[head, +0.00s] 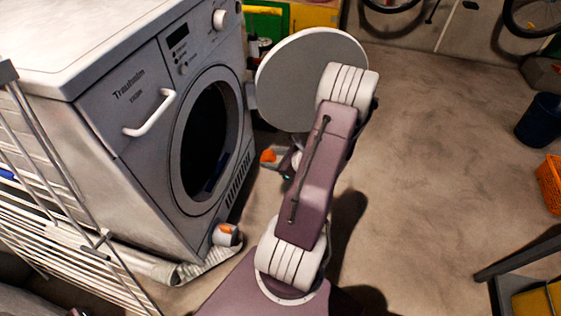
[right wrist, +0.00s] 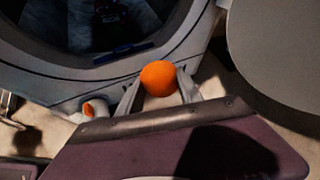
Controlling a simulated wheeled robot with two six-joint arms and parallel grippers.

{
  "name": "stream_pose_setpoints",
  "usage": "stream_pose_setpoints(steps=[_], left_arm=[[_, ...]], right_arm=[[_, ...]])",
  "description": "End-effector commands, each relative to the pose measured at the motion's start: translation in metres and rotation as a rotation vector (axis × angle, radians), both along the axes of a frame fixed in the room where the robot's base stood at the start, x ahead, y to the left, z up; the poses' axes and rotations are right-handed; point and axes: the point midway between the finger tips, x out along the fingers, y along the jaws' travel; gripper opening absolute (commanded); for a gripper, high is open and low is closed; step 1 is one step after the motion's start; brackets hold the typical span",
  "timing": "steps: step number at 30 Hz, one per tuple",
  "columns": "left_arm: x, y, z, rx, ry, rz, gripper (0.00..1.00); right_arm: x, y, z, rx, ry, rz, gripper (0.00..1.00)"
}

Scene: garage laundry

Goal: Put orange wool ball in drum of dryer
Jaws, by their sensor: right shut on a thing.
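The orange wool ball (right wrist: 158,77) sits between the two fingertips of my right gripper (right wrist: 159,86), which is shut on it. In the head view the ball (head: 268,156) shows partly at the tip of my right gripper (head: 273,160), in front and to the right of the dryer. The white dryer (head: 120,130) stands at the left with its round door (head: 310,80) swung open to the right. Its dark drum (head: 205,140) is open, and the ball is outside it. The right wrist view shows the drum opening (right wrist: 90,25) beyond the ball. My left gripper is not in view.
A small white-and-orange object (head: 226,235) lies by the dryer's front lower corner. A metal drying rack (head: 85,225) stands at the left. The open door is close beside my right arm. An orange basket (head: 550,185) and dark bin (head: 540,122) stand right; the middle floor is clear.

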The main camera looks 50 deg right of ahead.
Motion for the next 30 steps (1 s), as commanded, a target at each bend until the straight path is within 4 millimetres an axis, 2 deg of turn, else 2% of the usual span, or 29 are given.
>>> stream_pose_setpoints(steps=[10,30], left_arm=[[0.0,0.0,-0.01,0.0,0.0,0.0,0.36],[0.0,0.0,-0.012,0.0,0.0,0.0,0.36]], right_arm=[[0.048,0.022,-0.001,0.0,-0.001,0.005,0.0],[0.14,0.059,0.001,0.0,-0.001,0.004,0.0]])
